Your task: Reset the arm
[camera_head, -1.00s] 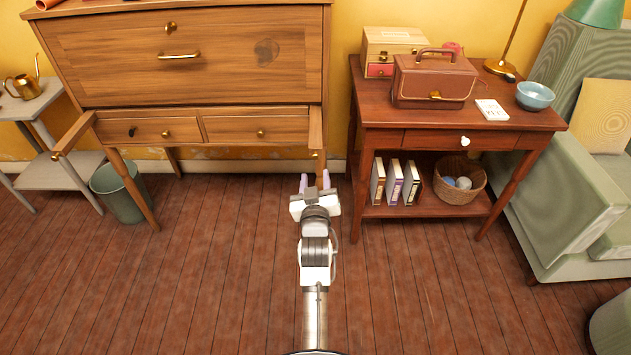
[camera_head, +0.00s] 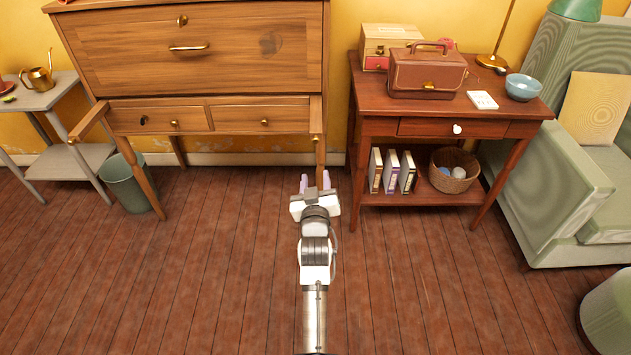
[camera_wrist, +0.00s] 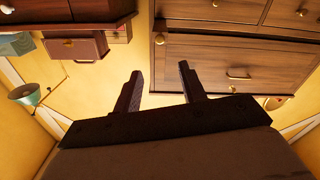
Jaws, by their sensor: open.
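My gripper (camera_head: 315,183) is in the middle of the head view, over the wooden floor. Its two fingers are apart with nothing between them. My arm stretches straight forward from the bottom of the picture. That view is upside down. The gripper is in front of the gap between the wooden desk (camera_head: 240,75) and the red-brown side table (camera_head: 370,125), touching neither as far as I can see.
A brown case (camera_head: 425,78), a blue bowl (camera_head: 523,88) and a white card (camera_head: 482,100) are on the side table. A basket (camera_head: 455,185) and books stand on its shelf. A green armchair (camera_head: 555,190) is at right, a bin (camera_head: 130,190) at left.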

